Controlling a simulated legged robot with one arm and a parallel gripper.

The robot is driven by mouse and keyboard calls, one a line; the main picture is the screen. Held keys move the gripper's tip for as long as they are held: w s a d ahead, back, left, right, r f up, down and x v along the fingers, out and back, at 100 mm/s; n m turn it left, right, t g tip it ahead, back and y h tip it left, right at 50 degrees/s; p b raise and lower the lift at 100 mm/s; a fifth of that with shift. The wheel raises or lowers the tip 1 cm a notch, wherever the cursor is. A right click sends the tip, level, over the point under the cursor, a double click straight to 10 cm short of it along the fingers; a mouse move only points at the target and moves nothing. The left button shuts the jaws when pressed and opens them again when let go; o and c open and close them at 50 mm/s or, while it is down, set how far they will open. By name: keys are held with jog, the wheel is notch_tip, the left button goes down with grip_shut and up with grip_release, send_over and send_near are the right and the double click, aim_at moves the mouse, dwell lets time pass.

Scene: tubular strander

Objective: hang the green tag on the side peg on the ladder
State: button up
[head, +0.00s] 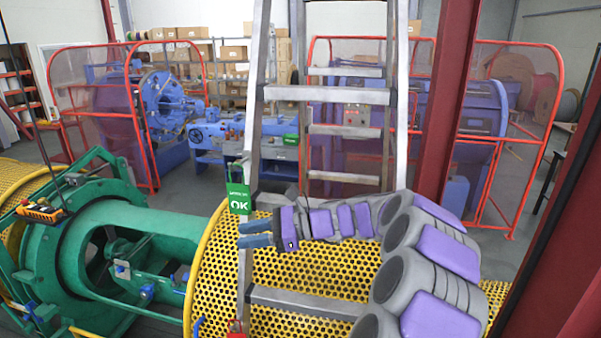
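The green tag (239,199), marked OK in white, hangs upright at the left rail of the ladder (325,94). A thin loop shows above it near the rail. The side peg itself is too small to make out clearly, so I cannot tell exactly what the loop rests on. My gripper (240,235) reaches in from the right, with its two blue fingers pointing left across the left rail, just below the tag. The fingers are a little apart, with nothing visible between them, and they look clear of the tag.
A yellow perforated guard (330,270) lies behind the ladder's lower part. A green machine frame (120,240) stands at left. A red item (236,328) is low on the left rail. A dark red post (447,100) rises at right. Blue machines behind red-framed guards stand farther back.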

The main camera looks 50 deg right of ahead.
aim_at(234, 207)
jog(key=s+d+r+m+t+h+p, duration=0.1)
jog(key=d+r+m+t+p, duration=0.15)
jog(key=d, duration=0.35)
jog(key=s+d+r+m+t+h+p, duration=0.1)
jog(key=d+r+m+t+h, duration=0.15)
jog(key=d, duration=0.45)
jog(key=shift+y, duration=0.35)
jog(key=x, duration=0.5)
jog(key=p+x, duration=0.1)
jog(key=x, duration=0.5)
jog(key=f+x, duration=0.1)
jog(key=x, duration=0.5)
jog(key=shift+a+p, duration=0.15)
jog(key=shift+p, duration=0.2)
jog(key=shift+s, duration=0.1)
jog(key=shift+a+r, duration=0.1)
jog(key=shift+c, duration=0.7)
grip_shut()
